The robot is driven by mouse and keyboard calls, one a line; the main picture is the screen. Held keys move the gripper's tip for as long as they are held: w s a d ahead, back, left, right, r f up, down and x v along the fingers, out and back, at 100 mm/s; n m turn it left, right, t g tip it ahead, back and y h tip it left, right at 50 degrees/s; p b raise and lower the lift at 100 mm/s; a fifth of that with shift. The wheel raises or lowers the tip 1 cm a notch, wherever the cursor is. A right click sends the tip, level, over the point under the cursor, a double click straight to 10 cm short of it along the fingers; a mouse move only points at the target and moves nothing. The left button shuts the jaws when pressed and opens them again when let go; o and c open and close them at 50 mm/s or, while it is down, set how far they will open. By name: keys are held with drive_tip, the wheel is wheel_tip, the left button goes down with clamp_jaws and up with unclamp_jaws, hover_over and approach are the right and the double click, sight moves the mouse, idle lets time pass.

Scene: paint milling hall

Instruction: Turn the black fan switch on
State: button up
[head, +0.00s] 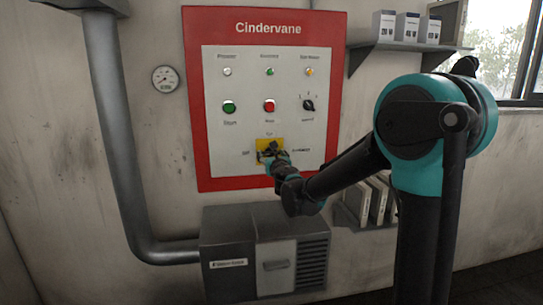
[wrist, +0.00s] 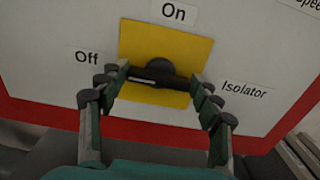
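The black switch (wrist: 158,70) is a rotary handle on a yellow plate (wrist: 183,46), low on the control panel. Its bar lies nearly level, from the "Off" label side toward the "Isolator" label side. The "On" label is above the plate. My gripper (wrist: 159,80) is in front of the plate, with one finger at each end of the bar. The fingers are wide apart; whether they touch the bar I cannot tell. In the head view my gripper (head: 269,153) covers most of the switch, and the yellow plate (head: 262,144) shows around it.
The red-bordered panel (head: 238,80) also carries a green button (head: 229,107), a red button (head: 269,105), a smaller black selector knob (head: 308,104) and lamps. A grey cabinet (head: 228,240) stands below. A shelf (head: 405,46) with boxes is at upper right, and a pipe (head: 108,100) at left.

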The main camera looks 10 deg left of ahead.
drive_tip(key=c, duration=0.5)
drive_tip(key=shift+m, duration=0.3)
drive_tip(key=m, duration=0.8)
drive_tip(key=shift+d, duration=0.1)
drive_tip(key=m, duration=0.4)
drive_tip(key=shift+f, duration=0.1)
drive_tip(key=m, duration=0.5)
drive_tip(key=shift+f+m, duration=0.1)
drive_tip(key=shift+m, duration=0.2)
drive_tip(key=o, duration=1.2)
drive_tip(key=shift+c, duration=0.2)
